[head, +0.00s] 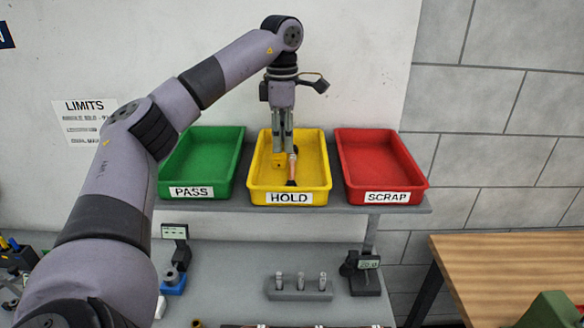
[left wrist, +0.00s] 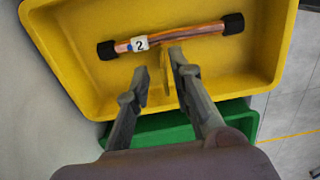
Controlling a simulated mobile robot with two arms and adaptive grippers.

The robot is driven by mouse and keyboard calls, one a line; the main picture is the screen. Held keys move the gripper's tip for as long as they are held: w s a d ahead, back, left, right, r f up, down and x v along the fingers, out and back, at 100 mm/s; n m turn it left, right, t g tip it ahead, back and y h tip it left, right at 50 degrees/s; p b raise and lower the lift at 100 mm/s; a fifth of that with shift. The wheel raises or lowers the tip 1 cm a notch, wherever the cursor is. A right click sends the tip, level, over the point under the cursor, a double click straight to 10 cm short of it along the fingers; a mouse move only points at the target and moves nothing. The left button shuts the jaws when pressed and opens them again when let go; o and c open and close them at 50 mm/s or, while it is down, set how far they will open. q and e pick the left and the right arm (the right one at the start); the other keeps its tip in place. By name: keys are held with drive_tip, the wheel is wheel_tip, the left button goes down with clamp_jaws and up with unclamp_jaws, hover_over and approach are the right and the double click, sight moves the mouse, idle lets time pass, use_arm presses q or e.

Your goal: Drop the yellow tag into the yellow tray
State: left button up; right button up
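The yellow tray (head: 324,165), labelled HOLD, stands in the middle of the shelf; its wall also shows in the left wrist view (left wrist: 60,55). My left gripper (head: 283,150) points down into it, its fingers (left wrist: 162,75) apart. The small yellow tag (head: 278,161) is at the fingertips in the head view. In the left wrist view the yellow tag (left wrist: 171,84) is beside the right-hand finger, with a gap to the other finger. Yellow on yellow makes it hard to tell whether it touches the tray floor. My right gripper is not in view.
A copper tube (left wrist: 180,36) with black end caps and a "2" label lies in the yellow tray. A green PASS tray (head: 203,160) stands left and a red SCRAP tray (head: 378,160) right. Below is a grey bench with a small holder (head: 298,293).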

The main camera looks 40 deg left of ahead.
use_arm(q)
drive_tip(key=shift+o, duration=0.4)
wheel_tip(320, 180, up, 12)
idle(0.6)
drive_tip(key=shift+d, duration=0.1)
idle(0.4)
